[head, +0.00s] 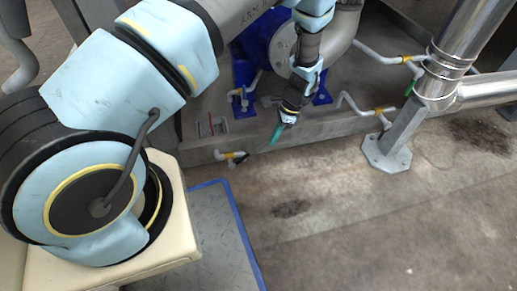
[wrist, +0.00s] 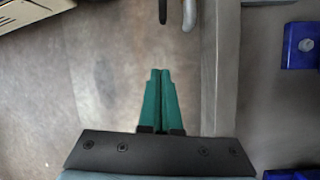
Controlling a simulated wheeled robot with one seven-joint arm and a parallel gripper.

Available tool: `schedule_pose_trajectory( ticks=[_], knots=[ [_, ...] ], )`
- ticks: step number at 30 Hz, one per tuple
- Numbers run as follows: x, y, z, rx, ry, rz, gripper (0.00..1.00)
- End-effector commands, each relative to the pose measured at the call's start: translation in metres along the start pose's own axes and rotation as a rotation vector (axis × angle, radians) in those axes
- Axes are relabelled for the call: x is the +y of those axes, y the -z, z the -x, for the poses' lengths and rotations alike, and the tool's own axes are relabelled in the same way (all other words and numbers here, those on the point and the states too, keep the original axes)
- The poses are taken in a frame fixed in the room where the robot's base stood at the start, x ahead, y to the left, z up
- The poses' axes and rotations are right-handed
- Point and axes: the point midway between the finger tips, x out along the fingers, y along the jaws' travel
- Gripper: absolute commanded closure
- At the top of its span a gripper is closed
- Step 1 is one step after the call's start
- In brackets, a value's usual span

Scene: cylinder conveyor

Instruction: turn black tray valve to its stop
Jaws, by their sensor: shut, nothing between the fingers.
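The black valve handle (head: 241,160) sits at the end of a short pale pipe with a yellow band (head: 228,155), low on the front of the grey tray edge in the head view. In the wrist view a dark handle (wrist: 163,11) and the bent pale pipe end (wrist: 188,14) show at the top edge, partly cut off. My gripper (head: 274,139) has teal fingers and points down, to the right of the valve and apart from it. In the wrist view the gripper (wrist: 160,72) has its fingertips together with nothing between them, below the handle in the picture.
The grey tray rim (head: 330,135) runs behind the valve. A blue pump (head: 252,50) stands behind it. Other yellow-banded pipes (head: 383,111) and a steel post foot (head: 386,157) are to the right. The concrete floor (head: 340,220) in front is clear. A blue-edged plate (head: 215,225) lies nearer.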

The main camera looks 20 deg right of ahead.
Motion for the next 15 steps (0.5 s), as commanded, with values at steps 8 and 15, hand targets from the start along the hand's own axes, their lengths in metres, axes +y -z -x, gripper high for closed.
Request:
schedule_pose_trajectory(
  ticks=[8,15],
  knots=[
    [0.000,0.001,-0.043,-0.003,-0.002,0.000,1.00],
    [0.000,0.001,-0.093,-0.002,-0.002,0.002,1.00]
  ],
)
